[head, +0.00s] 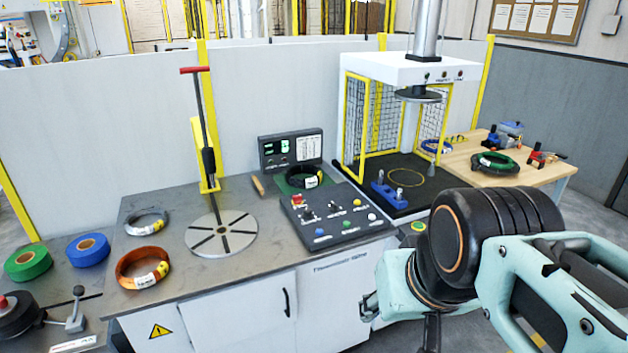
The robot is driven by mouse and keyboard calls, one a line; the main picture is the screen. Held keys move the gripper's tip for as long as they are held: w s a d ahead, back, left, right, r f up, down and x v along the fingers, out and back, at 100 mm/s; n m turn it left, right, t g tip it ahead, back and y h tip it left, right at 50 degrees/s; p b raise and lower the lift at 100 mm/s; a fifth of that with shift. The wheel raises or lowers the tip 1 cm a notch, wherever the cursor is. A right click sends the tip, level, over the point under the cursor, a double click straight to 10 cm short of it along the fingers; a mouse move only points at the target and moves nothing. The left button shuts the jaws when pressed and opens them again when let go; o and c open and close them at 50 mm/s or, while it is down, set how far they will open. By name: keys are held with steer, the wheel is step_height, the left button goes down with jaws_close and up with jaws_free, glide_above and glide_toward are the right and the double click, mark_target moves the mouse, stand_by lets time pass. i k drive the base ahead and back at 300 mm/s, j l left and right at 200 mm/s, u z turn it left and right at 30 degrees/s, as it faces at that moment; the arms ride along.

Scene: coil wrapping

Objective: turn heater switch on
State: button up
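A dark control panel (338,214) sits on the right part of the grey workbench. It carries black switches, a yellow button (357,203), a red button (297,200) and coloured buttons along its front. Its labels are too small to read, so I cannot tell which switch is the heater switch or how it is set. My gripper (369,304) is low, in front of the bench cabinet and below the panel, apart from it. My own arm partly hides it, and I cannot tell whether its fingers are open or shut. I see nothing held in it.
A display box (291,149) and a black coil (305,177) stand behind the panel. A slotted turntable (221,234), an orange coil (142,268) and a grey coil (147,222) are left. A yellow-framed press (408,70) stands right. Space above the panel is clear.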

mark_target(332, 207)
steer(key=i+l, duration=0.1)
steer(key=i, duration=0.6)
steer(key=i+u, duration=0.2)
steer(key=i, duration=0.55)
steer(key=k+l+z, duration=0.1)
